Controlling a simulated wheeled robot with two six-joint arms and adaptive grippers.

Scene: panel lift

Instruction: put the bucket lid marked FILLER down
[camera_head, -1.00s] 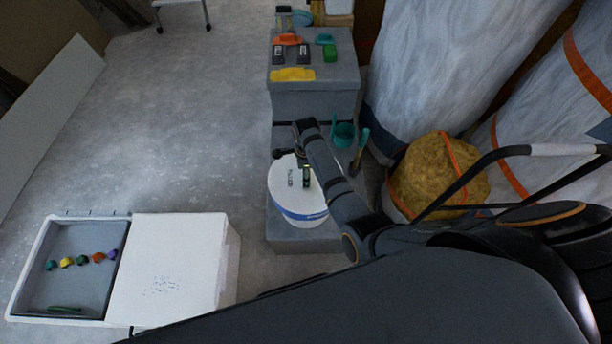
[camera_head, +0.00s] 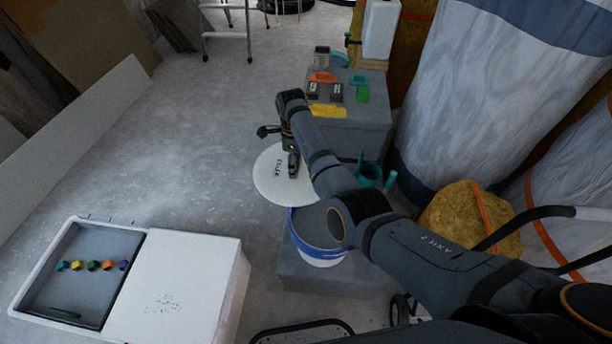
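The round white bucket lid marked FILLER (camera_head: 266,184) hangs in the air, left of and beyond the bucket. My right gripper (camera_head: 293,168) is over the lid's upper right part and appears shut on it; the fingertips are small and partly hidden. The bucket (camera_head: 318,252), white with a blue band, stands open on a grey block (camera_head: 300,268). My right forearm covers part of its rim. My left gripper is not in view.
A grey box (camera_head: 372,121) with tools and colored items stands behind. A teal cup (camera_head: 369,173) is right of the lid. A white case (camera_head: 185,280) with a tray of colored pieces is at lower left. Open concrete floor (camera_head: 190,160) lies left of the lid.

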